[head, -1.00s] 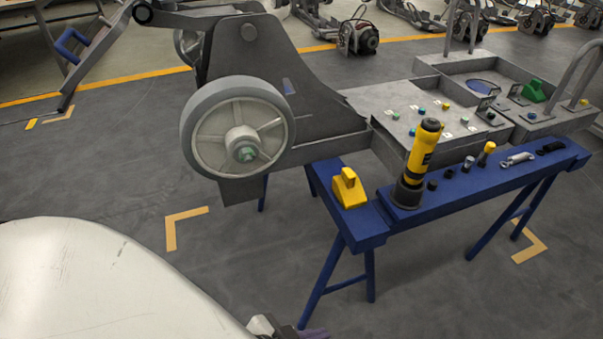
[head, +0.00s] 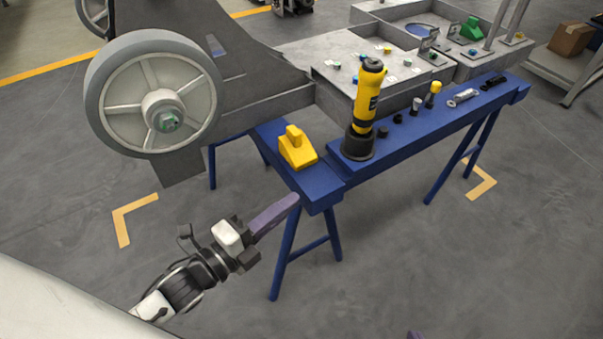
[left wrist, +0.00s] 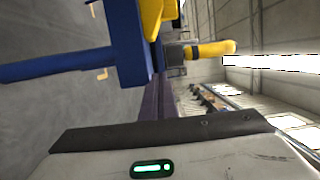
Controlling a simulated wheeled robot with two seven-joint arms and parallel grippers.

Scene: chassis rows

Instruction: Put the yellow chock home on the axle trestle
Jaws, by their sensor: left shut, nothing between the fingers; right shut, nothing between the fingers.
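The yellow chock (head: 297,152), a block with a raised grip, sits on top of the blue axle trestle (head: 320,185), near the grey wheel. In the left wrist view the chock (left wrist: 152,18) is partly cut off by the top edge, beside the blue trestle beam (left wrist: 127,45). My left gripper (head: 290,203) has purple fingers, shut and empty, just in front of the trestle's near end and below and left of the chock. Its fingers also show in the left wrist view (left wrist: 157,90). My right gripper (head: 415,335) shows only a purple tip at the bottom edge, shut.
The chassis wheel (head: 155,95) stands left of the chock. Open floor lies in front.

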